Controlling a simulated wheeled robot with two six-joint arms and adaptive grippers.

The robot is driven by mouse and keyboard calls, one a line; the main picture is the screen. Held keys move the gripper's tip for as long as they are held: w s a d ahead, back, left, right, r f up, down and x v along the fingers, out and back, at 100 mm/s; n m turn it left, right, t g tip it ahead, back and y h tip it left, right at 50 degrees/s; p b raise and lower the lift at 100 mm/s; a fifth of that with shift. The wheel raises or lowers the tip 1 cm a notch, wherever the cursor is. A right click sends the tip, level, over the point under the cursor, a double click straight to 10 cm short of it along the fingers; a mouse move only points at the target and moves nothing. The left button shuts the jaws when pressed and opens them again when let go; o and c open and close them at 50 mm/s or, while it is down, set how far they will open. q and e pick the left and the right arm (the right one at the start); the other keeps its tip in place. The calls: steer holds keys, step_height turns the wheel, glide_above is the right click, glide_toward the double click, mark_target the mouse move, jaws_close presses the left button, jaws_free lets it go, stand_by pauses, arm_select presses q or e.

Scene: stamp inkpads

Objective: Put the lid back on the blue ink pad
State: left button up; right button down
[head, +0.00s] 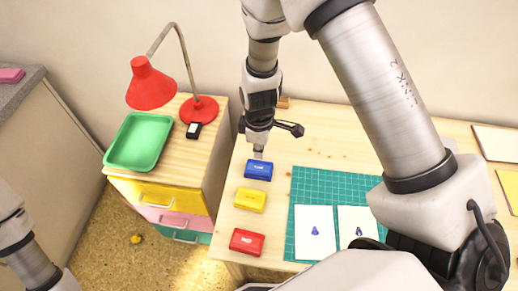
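The blue ink pad (258,171) lies on the wooden table, left of the cutting mat. A blue top with a white mark covers it, like the tops of the other pads; I cannot make out a seam between lid and base. My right gripper (258,153) points down just behind and above the blue pad's far edge. Its tip looks very close to the pad, but I cannot tell whether it touches or how far its fingers are apart. No separate blue lid shows. My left arm enters at the lower left, and its gripper is out of view.
A yellow pad (250,200) and a red pad (247,242) lie in front of the blue one. The green mat (300,184) holds two papers with blue prints. A red lamp (151,87) and a green tray (139,142) stand on the drawer cabinet at left.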

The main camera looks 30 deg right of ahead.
mark_target(259, 168)
steer(key=shift+f, duration=0.25)
stand_by(0.4)
steer(key=shift+f+b, duration=2.6)
steer(key=shift+f, duration=0.3)
steer(key=shift+r, duration=0.1)
steer(key=shift+r+p, duration=2.9)
steer(key=shift+r, duration=0.6)
